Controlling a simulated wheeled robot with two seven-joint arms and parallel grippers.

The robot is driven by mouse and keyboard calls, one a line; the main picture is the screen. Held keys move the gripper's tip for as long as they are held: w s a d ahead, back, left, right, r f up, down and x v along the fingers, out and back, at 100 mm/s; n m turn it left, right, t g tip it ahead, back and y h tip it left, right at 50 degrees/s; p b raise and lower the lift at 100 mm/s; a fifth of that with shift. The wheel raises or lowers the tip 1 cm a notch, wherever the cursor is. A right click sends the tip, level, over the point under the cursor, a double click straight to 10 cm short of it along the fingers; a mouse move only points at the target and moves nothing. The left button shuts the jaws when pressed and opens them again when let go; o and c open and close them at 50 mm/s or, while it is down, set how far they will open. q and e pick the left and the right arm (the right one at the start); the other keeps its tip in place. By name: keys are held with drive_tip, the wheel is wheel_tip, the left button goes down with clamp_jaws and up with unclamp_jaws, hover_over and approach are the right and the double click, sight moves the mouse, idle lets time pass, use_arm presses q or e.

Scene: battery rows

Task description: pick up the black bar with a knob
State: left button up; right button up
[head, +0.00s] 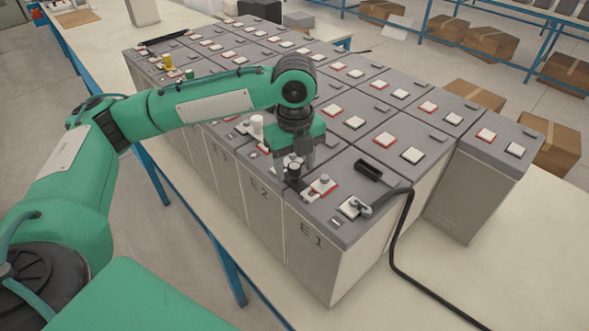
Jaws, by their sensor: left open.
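The bar with a black knob (293,173) lies on top of the front batteries, near the edge between the ones marked E2 and E1. Its black knob stands upright; most of the bar itself is hidden or too small to make out. My left gripper (294,165) points down right over the knob, with its fingers open. The fingers seem to be on either side of the knob's top; I cannot tell whether they touch it. My right gripper is not in view.
Rows of grey batteries (325,228) fill the table (470,262). Bars with white (257,126), yellow (167,62) and green (189,74) knobs stand along the left row. A black cable (397,245) runs off the front battery.

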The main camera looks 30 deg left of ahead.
use_arm(q)
drive_tip(key=shift+s+f, duration=0.15)
drive_tip(key=shift+f, duration=0.45)
drive_tip(key=c, duration=1.1)
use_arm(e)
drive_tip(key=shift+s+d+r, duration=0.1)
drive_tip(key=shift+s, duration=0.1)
use_arm(q)
drive_tip(key=shift+r, duration=0.1)
drive_tip(key=shift+r, duration=0.55)
wheel_tip(320, 180, up, 10)
drive_tip(key=b, duration=0.2)
wheel_tip(320, 180, up, 8)
hover_over(295, 166)
drive_tip(key=shift+s+r, duration=0.1)
drive_tip(key=shift+r, duration=0.15)
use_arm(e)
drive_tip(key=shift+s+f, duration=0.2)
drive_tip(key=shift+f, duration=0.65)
